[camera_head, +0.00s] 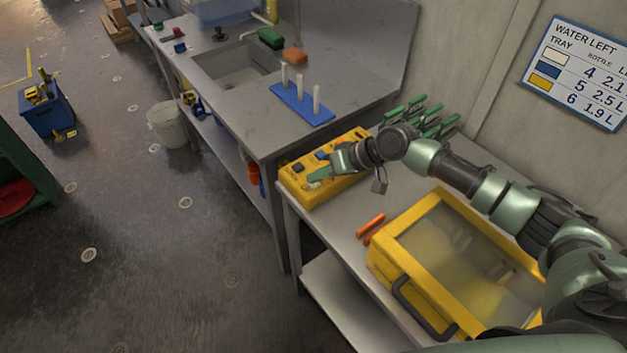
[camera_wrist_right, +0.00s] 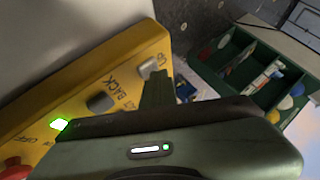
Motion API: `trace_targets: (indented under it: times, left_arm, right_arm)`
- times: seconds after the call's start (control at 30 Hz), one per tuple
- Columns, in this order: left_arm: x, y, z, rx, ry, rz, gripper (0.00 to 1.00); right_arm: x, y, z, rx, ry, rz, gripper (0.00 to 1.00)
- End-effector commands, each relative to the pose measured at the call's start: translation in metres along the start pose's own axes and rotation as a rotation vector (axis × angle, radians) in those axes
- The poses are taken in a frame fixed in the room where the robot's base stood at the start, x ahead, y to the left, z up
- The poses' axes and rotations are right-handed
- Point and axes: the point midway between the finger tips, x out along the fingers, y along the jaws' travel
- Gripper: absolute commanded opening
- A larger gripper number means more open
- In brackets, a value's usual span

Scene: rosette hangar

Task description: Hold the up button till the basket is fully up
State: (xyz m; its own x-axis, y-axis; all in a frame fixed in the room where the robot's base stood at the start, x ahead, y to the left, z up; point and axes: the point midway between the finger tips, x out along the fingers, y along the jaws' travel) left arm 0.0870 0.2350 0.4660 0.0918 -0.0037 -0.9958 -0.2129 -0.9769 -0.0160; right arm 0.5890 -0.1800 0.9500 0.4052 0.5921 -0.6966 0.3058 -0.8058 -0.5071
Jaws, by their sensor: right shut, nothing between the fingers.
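A yellow control box (camera_head: 296,188) sits on the grey bench in the head view. It also fills the left of the right wrist view (camera_wrist_right: 75,85), with a grey button (camera_wrist_right: 100,102) marked BACK, another grey button (camera_wrist_right: 150,67) by the fingertips, a lit green one (camera_wrist_right: 60,123) and a red knob (camera_wrist_right: 12,166). I cannot read which one is up. My right gripper (camera_head: 318,174) is shut and empty over the box; its fingertips show in the wrist view (camera_wrist_right: 158,84) close to the upper grey button, contact unclear. No basket can be made out. My left gripper is not in view.
A yellow case with a clear lid (camera_head: 412,227) stands nearer on the bench, with orange-handled pieces (camera_head: 370,226) beside it. A blue peg rack (camera_head: 292,107) and a sink (camera_head: 236,70) lie beyond the box. Several green-handled things (camera_head: 437,122) are behind my wrist.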

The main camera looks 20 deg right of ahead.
Motion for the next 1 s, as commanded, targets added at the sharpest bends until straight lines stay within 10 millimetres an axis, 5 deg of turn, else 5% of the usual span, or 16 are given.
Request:
trace_targets:
  times: [1.0]
  left_arm:
    - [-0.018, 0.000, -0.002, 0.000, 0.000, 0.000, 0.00]
  right_arm:
    - [-0.013, -0.009, -0.010, 0.000, 0.000, 0.000, 0.00]
